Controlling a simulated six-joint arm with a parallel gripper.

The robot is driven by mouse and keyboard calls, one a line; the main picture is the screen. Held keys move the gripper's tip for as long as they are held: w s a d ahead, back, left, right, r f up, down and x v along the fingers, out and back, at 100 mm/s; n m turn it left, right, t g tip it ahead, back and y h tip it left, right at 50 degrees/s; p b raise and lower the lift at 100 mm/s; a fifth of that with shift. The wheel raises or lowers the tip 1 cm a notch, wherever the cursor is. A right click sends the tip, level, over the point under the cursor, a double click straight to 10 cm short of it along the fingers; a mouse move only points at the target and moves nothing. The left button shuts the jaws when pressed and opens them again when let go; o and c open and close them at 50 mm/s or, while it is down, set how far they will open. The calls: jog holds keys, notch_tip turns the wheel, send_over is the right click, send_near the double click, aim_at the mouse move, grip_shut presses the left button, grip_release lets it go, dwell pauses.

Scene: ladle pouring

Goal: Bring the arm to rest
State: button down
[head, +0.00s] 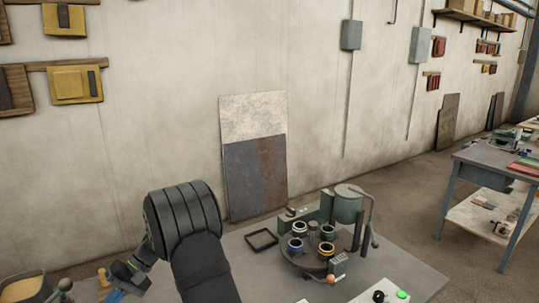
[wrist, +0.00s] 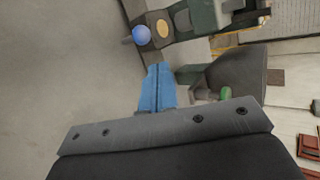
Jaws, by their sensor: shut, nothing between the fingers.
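My gripper (head: 114,294) is at the lower left of the head view, low and close to the picture's bottom edge. In the wrist view its two blue fingers (wrist: 157,88) are pressed together with only a thin seam between them. Nothing is held between them. The fingertips look apart from the things beyond them. The lower part of the gripper is cut off in the head view.
A machine with several ringed cups (head: 327,232) and a green tank (head: 348,205) stands on the grey table. A black square frame (head: 262,240) lies left of it. A tan-filled container (head: 20,289) is at the lower left. A blue ball (wrist: 141,35) shows in the wrist view.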

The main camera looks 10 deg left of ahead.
notch_tip(320, 180, up, 7)
jog(key=s+n+t+h, duration=0.1)
jog(key=t+h, duration=0.2)
jog(key=t, duration=0.2)
jog(key=shift+a, duration=0.2)
jog(key=c, duration=2.2)
grip_release()
